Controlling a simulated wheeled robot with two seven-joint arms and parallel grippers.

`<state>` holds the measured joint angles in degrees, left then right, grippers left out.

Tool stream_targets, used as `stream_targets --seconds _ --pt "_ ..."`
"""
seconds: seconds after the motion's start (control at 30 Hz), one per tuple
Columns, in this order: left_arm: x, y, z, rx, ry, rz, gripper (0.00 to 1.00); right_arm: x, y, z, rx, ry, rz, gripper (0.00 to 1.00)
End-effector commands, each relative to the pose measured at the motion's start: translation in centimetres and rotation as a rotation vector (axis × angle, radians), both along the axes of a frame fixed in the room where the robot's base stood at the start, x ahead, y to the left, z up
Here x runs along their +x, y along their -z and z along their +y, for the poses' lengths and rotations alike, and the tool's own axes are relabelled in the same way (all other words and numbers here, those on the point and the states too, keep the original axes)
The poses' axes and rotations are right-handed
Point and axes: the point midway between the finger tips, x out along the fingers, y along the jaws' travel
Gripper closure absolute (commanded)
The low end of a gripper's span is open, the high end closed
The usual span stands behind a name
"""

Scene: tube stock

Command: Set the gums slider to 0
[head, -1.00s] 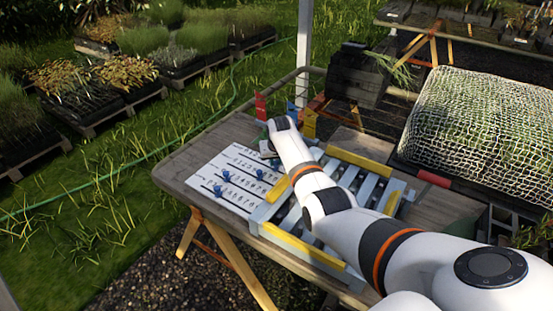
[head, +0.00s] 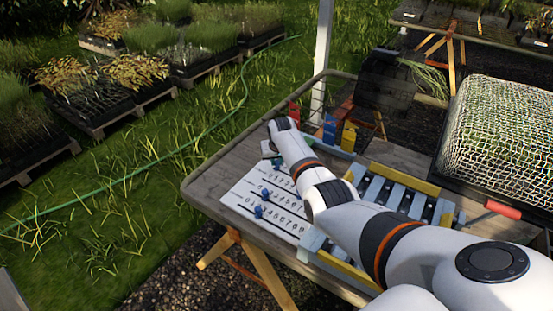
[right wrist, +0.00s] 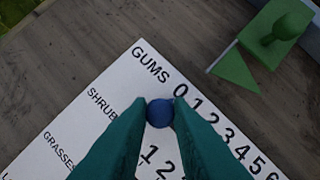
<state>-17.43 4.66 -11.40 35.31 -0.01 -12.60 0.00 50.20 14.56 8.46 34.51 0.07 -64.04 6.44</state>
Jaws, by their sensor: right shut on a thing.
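The white slider board (head: 236,197) lies on the wooden table, with rows of printed numbers and blue knobs. In the right wrist view the board (right wrist: 70,115) shows the GUMS label at its upper edge, with SHRUBS and GRASSES below. A blue knob (right wrist: 160,113) sits just below the 0 of the GUMS row. My right gripper (right wrist: 160,118) is shut on this knob, with a teal finger on each side. In the head view my right gripper (head: 273,158) is over the board's upper left end, its fingers mostly hidden. My left gripper is out of view.
Other blue knobs (head: 258,211) sit on lower rows. A green flag-like piece (right wrist: 235,70) and a green block (right wrist: 283,32) are beside the board. A rack with yellow rails (head: 405,180) stands to the right. A netted tray (head: 500,125) is beyond.

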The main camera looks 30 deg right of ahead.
Motion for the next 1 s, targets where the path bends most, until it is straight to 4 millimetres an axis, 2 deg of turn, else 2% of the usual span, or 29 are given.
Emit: stream_targets --seconds 0.13,0.17,0.27,0.67,1.0 --pt "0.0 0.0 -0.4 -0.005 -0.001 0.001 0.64 0.3 -0.2 0.2 0.001 -0.002 -0.010 1.00" --pt "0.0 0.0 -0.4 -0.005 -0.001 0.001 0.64 0.3 -0.2 0.2 0.001 -0.002 -0.010 0.77" --pt "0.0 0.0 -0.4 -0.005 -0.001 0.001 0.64 0.3 -0.2 0.2 0.001 -0.002 -0.009 0.60" --pt "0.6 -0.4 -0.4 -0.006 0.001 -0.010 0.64 0.0 -0.6 0.1 0.000 -0.001 -0.007 0.59" --pt "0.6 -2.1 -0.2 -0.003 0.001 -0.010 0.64 -1.5 -4.8 0.8 0.000 -0.002 -0.009 0.59"
